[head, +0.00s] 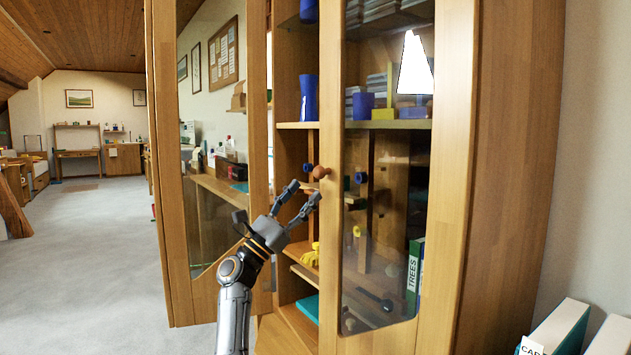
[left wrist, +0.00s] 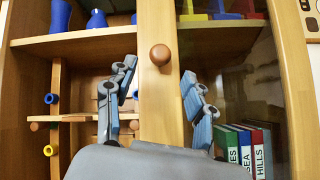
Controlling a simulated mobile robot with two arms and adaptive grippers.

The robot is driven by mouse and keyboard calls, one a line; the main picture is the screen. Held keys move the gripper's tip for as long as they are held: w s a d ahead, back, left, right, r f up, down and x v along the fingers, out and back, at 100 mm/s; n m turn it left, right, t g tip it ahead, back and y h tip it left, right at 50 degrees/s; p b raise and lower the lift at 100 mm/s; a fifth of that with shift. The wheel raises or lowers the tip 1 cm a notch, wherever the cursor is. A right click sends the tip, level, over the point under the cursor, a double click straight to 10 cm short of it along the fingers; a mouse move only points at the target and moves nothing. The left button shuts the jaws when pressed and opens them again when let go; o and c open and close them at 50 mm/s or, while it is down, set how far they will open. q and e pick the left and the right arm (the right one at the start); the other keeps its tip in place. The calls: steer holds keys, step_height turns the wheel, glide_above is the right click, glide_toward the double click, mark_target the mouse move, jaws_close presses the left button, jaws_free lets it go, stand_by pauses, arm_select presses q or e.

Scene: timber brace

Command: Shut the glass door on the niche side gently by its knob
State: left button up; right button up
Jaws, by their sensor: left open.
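A wooden cabinet has two glass doors. The left glass door (head: 168,150) stands swung wide open toward me; I see no knob on it. The right glass door (head: 334,240) looks shut or nearly shut; I cannot tell whether a small gap remains. Its round brown wooden knob (head: 320,172) sits on its left stile and also shows in the left wrist view (left wrist: 160,54). My left gripper (head: 303,191) is open just below and in front of this knob. In the left wrist view its fingers stand either side of the stile, apart from the knob. My right gripper is not in view.
Green, blue and red binders (left wrist: 245,145) stand behind the right glass. White files (head: 560,328) stand at the lower right. Grey floor (head: 85,270) is clear at left.

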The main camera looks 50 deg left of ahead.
arm_select(q)
steer(key=shift+v, duration=2.15)
